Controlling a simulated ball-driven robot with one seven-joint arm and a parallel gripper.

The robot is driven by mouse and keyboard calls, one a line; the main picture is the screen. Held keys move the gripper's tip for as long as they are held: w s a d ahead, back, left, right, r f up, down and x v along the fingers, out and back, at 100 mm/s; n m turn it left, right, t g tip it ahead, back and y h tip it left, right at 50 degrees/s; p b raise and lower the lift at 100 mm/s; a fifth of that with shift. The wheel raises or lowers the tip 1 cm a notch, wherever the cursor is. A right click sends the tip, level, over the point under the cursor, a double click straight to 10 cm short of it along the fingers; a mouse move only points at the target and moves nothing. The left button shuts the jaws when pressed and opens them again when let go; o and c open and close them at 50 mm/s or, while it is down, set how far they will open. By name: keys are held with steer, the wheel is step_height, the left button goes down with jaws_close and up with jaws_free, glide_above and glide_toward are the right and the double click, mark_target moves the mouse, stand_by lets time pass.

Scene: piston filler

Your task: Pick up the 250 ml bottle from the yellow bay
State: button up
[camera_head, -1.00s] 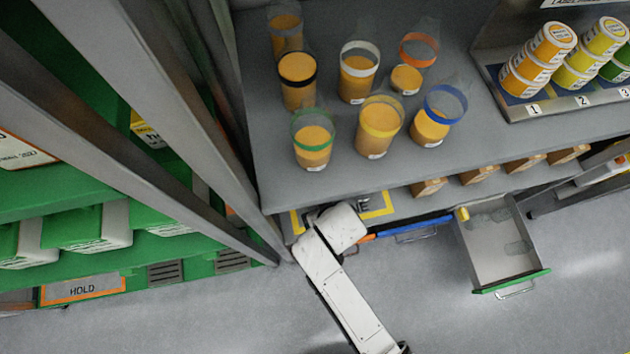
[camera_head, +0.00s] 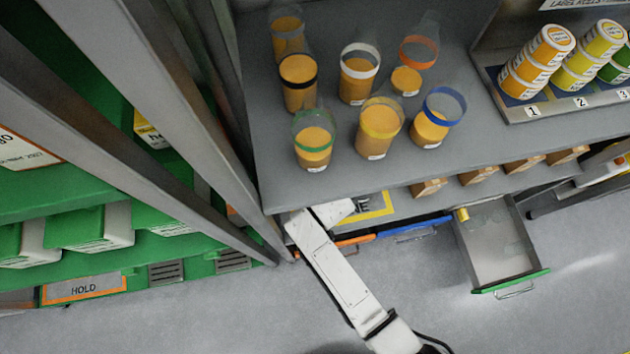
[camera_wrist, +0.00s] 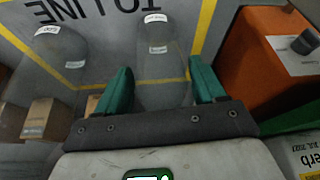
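In the wrist view, a clear, empty-looking bottle (camera_wrist: 165,62) with small white labels stands in the yellow-outlined bay (camera_wrist: 202,38), which is marked "TO LINE". My gripper (camera_wrist: 160,68) is open, with one green finger on each side of the bottle's near part. Gaps show between bottle and fingers, so it does not look gripped. A second clear bottle (camera_wrist: 62,50) stands to the left in the wrist view. In the head view part of the bay's yellow outline (camera_head: 376,207) shows below the shelf. My gripper and these bottles are hidden there under the shelf edge.
An orange box (camera_wrist: 265,55) stands close to the right finger in the wrist view; cardboard boxes (camera_wrist: 45,118) are at the left. The upper shelf (camera_head: 250,150) holds several orange-filled cups and overhangs my arm. An open drawer (camera_head: 500,250) juts out at right.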

steer(key=c, duration=0.6)
steer(key=shift+r, duration=0.15)
steer(key=shift+c, duration=0.2)
